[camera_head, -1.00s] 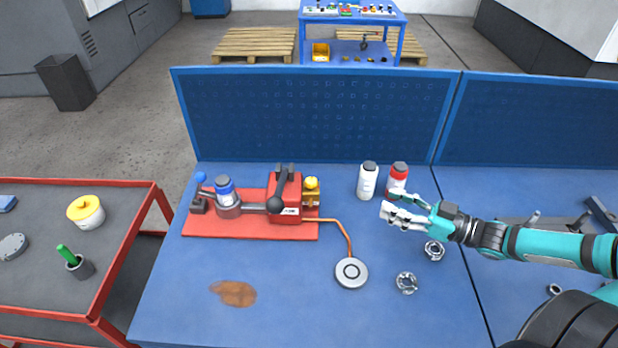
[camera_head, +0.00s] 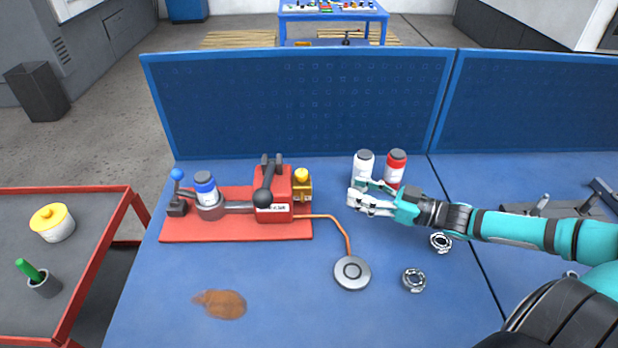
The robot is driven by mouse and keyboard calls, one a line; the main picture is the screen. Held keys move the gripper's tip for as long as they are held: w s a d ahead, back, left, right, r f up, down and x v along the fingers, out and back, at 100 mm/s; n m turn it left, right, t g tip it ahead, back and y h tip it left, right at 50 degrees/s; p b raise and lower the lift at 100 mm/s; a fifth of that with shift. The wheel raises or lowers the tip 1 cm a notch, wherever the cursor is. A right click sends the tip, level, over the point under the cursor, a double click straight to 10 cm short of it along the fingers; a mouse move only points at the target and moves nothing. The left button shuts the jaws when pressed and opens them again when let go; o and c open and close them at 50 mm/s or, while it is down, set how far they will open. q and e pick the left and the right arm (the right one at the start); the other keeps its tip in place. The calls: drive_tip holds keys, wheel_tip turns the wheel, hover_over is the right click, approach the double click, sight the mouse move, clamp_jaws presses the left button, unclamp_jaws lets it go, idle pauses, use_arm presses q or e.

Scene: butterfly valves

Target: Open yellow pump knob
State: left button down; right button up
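The yellow knob (camera_head: 301,175) sits on top of a small brass-yellow block (camera_head: 301,190) at the right side of the red pump (camera_head: 272,198). The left gripper is not in view.
A white bottle (camera_head: 362,168) and a red bottle (camera_head: 396,170) stand just behind my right gripper. A copper tube runs from the pump to a round grey disc (camera_head: 352,272). Metal rings (camera_head: 413,280) lie at the right. A brown stain (camera_head: 222,304) marks the clear front area.

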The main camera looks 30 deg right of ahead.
sight(309, 181)
drive_tip(key=shift+p+x, duration=0.6)
drive_tip(key=shift+x, duration=5.95)
clamp_jaws()
drive_tip(key=shift+w+d+n+g+y+b, duration=0.2)
drive_tip(key=shift+n+g+y+b, duration=0.6)
drive_tip(key=shift+b, duration=0.35)
drive_tip(key=shift+n+g+y+b, duration=0.5)
drive_tip(key=shift+n+g+y, duration=0.2)
drive_tip(key=shift+y, duration=0.1)
